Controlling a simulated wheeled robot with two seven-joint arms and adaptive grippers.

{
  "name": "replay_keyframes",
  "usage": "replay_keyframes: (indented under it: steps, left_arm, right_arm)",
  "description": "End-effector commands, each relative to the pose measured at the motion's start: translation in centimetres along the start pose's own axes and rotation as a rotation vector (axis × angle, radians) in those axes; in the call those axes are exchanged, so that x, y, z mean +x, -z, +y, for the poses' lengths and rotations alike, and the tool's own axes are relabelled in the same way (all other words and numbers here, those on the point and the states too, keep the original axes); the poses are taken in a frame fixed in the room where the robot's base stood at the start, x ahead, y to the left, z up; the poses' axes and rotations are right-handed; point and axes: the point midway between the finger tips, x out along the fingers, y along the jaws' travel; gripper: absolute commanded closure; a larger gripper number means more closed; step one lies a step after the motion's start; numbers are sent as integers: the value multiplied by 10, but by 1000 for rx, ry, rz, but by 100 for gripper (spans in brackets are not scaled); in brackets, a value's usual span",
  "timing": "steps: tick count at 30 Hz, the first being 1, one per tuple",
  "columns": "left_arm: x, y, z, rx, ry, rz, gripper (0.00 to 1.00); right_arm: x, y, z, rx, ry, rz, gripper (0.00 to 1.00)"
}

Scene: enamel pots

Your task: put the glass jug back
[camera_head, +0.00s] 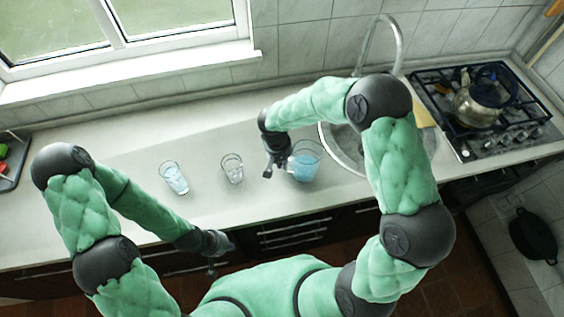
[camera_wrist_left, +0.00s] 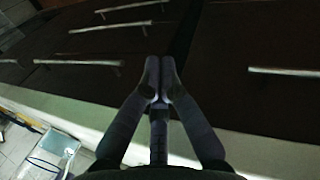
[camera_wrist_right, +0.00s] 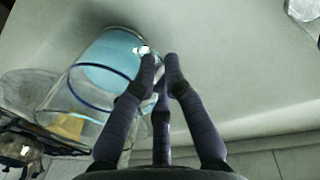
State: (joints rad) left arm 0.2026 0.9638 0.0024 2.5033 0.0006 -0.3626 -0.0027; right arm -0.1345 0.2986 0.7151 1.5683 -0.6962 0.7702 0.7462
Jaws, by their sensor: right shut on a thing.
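The glass jug (camera_head: 308,162) holds blue liquid and looks upright in the head view, over the counter just left of the sink. Whether its base touches the counter is unclear. It also shows in the right wrist view (camera_wrist_right: 88,88), to the left of the fingers. My right gripper (camera_head: 276,168) is at the jug's left side, its fingertips (camera_wrist_right: 160,66) shut on the jug; the exact grip is hard to see. My left gripper (camera_head: 212,266) is empty in front of the counter's front edge, its fingertips (camera_wrist_left: 158,66) shut together.
A glass with blue liquid (camera_head: 175,179) and another glass (camera_head: 233,169) stand on the counter (camera_head: 110,190) left of the jug. The sink (camera_head: 345,150) is to the right, then a stove with a kettle (camera_head: 478,104). A dark tray (camera_head: 14,160) lies at far left.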

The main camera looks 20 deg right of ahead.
Motion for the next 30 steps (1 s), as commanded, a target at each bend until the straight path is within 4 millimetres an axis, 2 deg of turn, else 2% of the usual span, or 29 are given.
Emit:
replay_keyframes:
  steps: [5, 6, 8, 9, 22, 26, 30]
  left_arm:
    - [4, 0, -1, 0, 0, 0, 100]
    - [3, 0, -1, 0, 0, 0, 100]
    - [3, 0, -1, 0, 0, 0, 100]
    - [3, 0, -1, 0, 0, 0, 100]
    - [-2, 0, 1, 0, 0, 0, 100]
    - [-3, 0, 1, 0, 0, 0, 100]
    - [-5, 0, 2, 0, 0, 0, 100]
  right_arm:
    - [2, 1, 0, 1, 0, 3, 100]
    - [3, 0, 0, 0, 0, 0, 83]
    - [3, 0, 0, 0, 0, 0, 66]
    - [2, 0, 0, 0, 0, 0, 65]
    - [-4, 0, 0, 0, 0, 1, 65]
    - [-24, 1, 0, 2, 1, 3, 65]
    - [-53, 1, 0, 0, 1, 5, 65]
